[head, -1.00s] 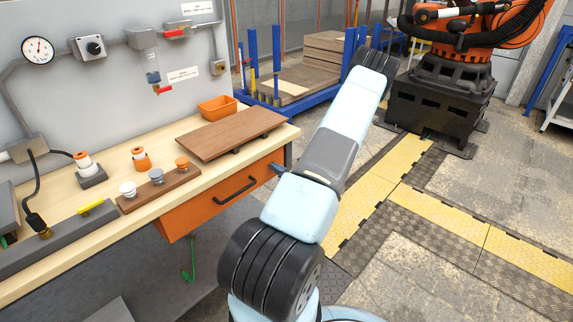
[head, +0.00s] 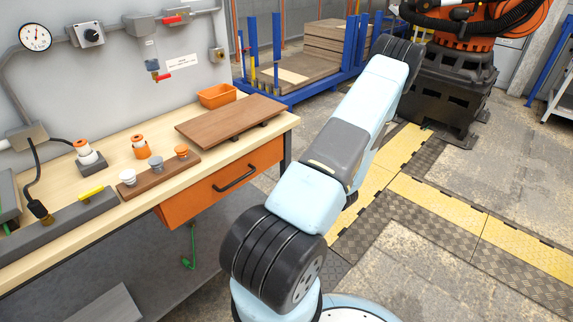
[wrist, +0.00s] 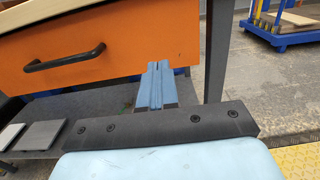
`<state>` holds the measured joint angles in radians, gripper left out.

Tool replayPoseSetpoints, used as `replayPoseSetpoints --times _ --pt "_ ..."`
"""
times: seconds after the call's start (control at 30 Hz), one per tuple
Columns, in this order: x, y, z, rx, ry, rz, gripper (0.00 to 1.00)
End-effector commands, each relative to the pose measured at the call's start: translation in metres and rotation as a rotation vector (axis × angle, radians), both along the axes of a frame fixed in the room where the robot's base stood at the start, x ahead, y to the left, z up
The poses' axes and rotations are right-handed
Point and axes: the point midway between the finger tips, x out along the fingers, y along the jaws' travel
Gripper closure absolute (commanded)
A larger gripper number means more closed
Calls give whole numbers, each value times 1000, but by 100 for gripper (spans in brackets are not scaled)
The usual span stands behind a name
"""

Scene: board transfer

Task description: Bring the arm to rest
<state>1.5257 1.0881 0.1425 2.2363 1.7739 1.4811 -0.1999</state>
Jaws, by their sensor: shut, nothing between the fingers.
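My gripper (wrist: 156,88) shows in the wrist view with its blue fingers together and nothing between them. A brown board (head: 230,118) lies on dark supports on the workbench top (head: 100,205), apart from my arm.
The orange drawer is closed under the bench. An orange bin (head: 217,95) and a wooden block with several knobs (head: 158,178) stand on the bench. Behind are a blue rack with boards (head: 300,75) and an orange robot on a black base (head: 450,95).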

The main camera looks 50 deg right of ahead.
Motion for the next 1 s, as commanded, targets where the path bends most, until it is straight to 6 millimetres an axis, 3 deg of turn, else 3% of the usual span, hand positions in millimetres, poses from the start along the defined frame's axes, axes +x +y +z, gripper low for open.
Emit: replayPoseSetpoints --times 0.2,0.57,0.77,1.0 --pt "-24 2 0 1 1 -1 100" --pt "-29 2 0 0 1 2 100" --pt "-9 16 24 -49 10 104 100" --pt "40 67 85 -196 44 401 100"
